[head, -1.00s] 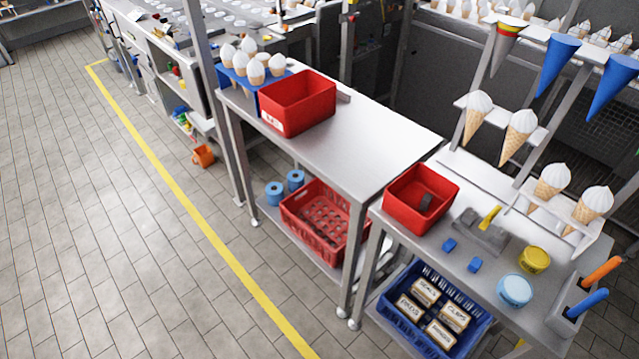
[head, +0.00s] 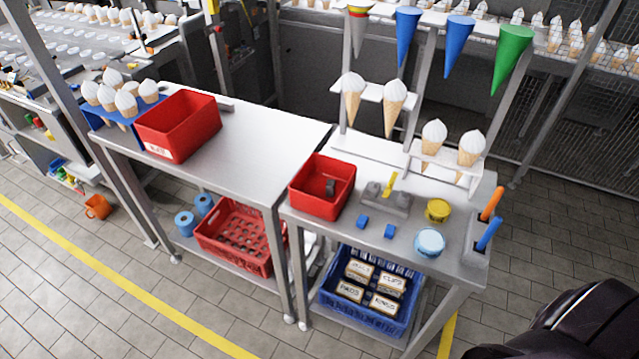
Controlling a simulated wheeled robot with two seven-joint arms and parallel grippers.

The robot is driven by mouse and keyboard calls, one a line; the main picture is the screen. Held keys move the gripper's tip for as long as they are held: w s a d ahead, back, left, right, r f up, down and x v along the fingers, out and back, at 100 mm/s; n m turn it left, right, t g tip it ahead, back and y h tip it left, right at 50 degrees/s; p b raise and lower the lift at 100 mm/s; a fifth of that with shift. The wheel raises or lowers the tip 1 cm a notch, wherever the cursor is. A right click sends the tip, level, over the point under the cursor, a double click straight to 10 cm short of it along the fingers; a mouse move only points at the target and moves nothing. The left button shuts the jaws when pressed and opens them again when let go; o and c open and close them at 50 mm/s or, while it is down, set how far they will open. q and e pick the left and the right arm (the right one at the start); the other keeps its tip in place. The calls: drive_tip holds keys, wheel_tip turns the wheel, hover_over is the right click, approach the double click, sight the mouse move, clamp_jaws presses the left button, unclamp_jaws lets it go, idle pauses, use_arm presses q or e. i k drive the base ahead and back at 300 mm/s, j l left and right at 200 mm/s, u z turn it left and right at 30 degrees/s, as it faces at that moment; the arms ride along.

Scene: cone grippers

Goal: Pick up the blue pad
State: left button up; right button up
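Two small blue pads lie on the right-hand steel table, close to its front edge in the head view. The left blue pad (head: 362,221) and the right blue pad (head: 389,231) are a little apart. They lie just in front of a grey fixture (head: 388,199) with a yellow lever. I cannot tell which one is meant. Neither of my grippers is in view. A dark rounded shape at the bottom right looks like part of my own arm.
A red bin (head: 318,190) stands left of the pads. A yellow tub (head: 438,209) and a light-blue tub (head: 430,242) stand to their right. Orange and blue handles (head: 489,219) rise from the right edge. A blue crate (head: 366,287) with labelled boxes sits below.

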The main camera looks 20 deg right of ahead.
sight(362, 221)
drive_tip(key=z, duration=1.1)
drive_tip(key=j+z, duration=0.3)
drive_tip(key=j, duration=0.55)
drive_tip(key=j+z, duration=0.3)
drive_tip(key=j, duration=0.5)
drive_tip(key=k, duration=0.05)
